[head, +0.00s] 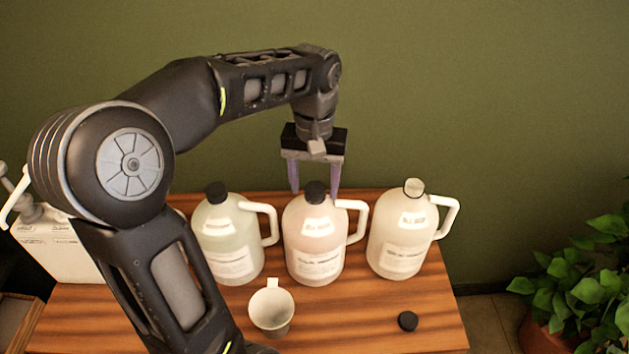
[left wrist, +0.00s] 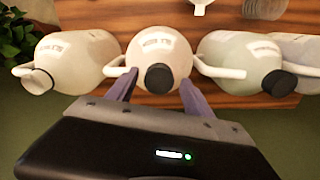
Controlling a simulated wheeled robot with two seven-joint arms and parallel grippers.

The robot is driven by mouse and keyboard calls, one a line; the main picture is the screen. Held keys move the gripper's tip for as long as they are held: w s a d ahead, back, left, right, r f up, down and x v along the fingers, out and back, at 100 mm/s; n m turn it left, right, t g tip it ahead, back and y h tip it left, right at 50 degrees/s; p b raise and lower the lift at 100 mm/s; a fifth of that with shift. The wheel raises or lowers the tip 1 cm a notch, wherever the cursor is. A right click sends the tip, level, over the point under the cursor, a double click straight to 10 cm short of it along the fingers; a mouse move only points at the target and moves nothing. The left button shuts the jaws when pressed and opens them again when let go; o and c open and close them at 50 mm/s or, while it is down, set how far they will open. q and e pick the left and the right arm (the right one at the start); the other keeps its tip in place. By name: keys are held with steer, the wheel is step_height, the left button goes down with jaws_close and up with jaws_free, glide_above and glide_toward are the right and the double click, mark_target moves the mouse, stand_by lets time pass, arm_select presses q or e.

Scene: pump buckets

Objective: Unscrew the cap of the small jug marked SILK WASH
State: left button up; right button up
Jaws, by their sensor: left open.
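Three small jugs with handles stand in a row on the wooden table (head: 350,335). Their label print is too blurred to read surely. The middle, pinkish jug (head: 313,245) wears a black cap (head: 316,192). My left gripper (head: 315,190) is open and points down over this jug. In the left wrist view its fingers (left wrist: 157,80) show on either side of the middle cap (left wrist: 159,78); contact cannot be told. The left, greenish jug (head: 227,240) also has a black cap (head: 216,192). My right gripper is not in view.
A loose black cap (head: 407,321) lies on the table in front of the right jug. A white cup (head: 271,310) stands in front of the jugs. A white pump bucket (head: 60,250) is at the left, partly behind my arm. A plant (head: 585,270) stands at the right.

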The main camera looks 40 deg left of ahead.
arm_select(q)
steer(key=m+p, duration=0.1)
steer(key=m, duration=1.1)
steer(key=shift+m+p, duration=0.35)
steer(key=shift+m, duration=0.05)
jaws_close()
